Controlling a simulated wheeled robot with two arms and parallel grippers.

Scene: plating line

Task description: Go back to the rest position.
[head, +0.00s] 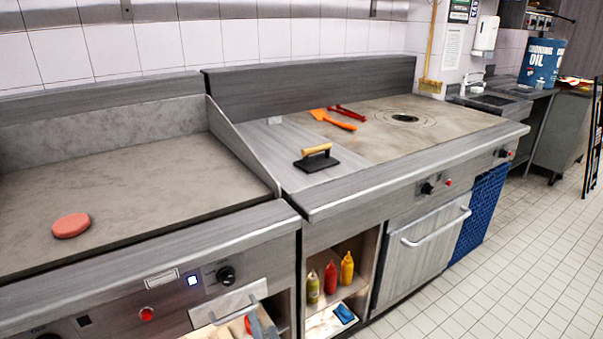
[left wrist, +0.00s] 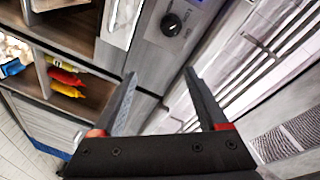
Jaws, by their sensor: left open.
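My left gripper (left wrist: 160,74) is open in the left wrist view, with nothing between its two dark fingers. Behind the fingers are the grey front panels of the counter and a black knob (left wrist: 170,23). In the head view only part of my left gripper (head: 262,324) shows at the bottom edge, in front of the griddle's lower front. My right gripper is in neither view.
A raw patty (head: 71,225) lies on the griddle (head: 130,180). A press (head: 317,160), an orange spatula (head: 333,120) and red tongs (head: 347,112) lie on the counter beside it. Sauce bottles (head: 330,277) stand on a shelf below. Tiled floor (head: 500,280) at right is clear.

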